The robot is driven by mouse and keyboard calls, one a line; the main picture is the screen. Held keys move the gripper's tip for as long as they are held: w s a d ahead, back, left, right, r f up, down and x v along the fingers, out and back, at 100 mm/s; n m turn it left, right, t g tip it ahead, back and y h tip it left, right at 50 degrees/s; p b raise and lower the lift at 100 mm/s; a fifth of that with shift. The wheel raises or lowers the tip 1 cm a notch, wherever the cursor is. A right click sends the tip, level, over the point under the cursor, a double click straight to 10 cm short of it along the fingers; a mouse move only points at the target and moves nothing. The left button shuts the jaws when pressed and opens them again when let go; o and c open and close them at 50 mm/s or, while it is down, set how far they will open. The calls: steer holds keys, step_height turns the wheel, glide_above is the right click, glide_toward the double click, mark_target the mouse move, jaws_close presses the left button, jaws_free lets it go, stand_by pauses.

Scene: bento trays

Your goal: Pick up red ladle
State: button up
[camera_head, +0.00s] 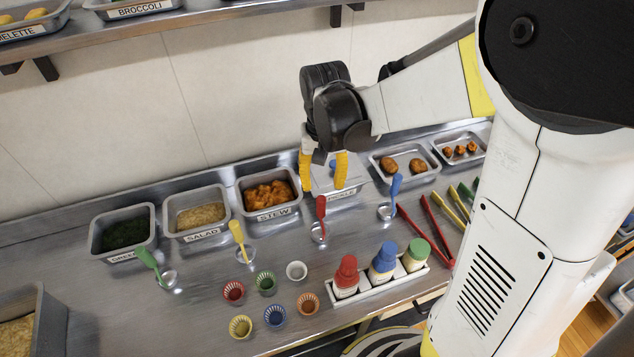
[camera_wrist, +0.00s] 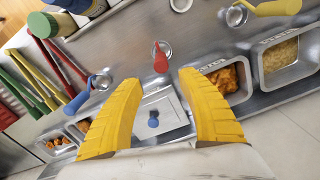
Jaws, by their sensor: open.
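The red ladle (camera_head: 321,211) stands with its red handle up and its metal bowl on the counter, in front of the tray labelled PICKLE. In the wrist view the red ladle (camera_wrist: 161,58) shows above the gap between the fingers, beyond their tips. My gripper (camera_head: 323,171) has two yellow fingers and is open and empty. It hangs above the lidded pickle tray (camera_head: 345,196), behind and above the ladle. The fingers also show spread apart in the wrist view (camera_wrist: 163,85). The fingers hide part of the tray lid.
A blue ladle (camera_head: 395,190) stands to the right and a yellow ladle (camera_head: 238,237) to the left. A rack of capped bottles (camera_head: 375,288) and several small cups (camera_head: 267,283) are in front. Red tongs (camera_head: 437,228) lie at right. The wall shelf (camera_head: 180,18) is above.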

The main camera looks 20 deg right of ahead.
mark_target(321, 197)
steer(key=f, duration=0.1)
steer(key=f+b, duration=0.1)
steer(key=f, duration=0.2)
steer(key=shift+s+a+f, duration=0.15)
steer(key=shift+s+a, duration=0.2)
step_height(321, 197, down, 6)
steer(key=b, duration=0.2)
steer(key=shift+b, duration=0.35)
steer(key=shift+r, duration=0.25)
jaws_close()
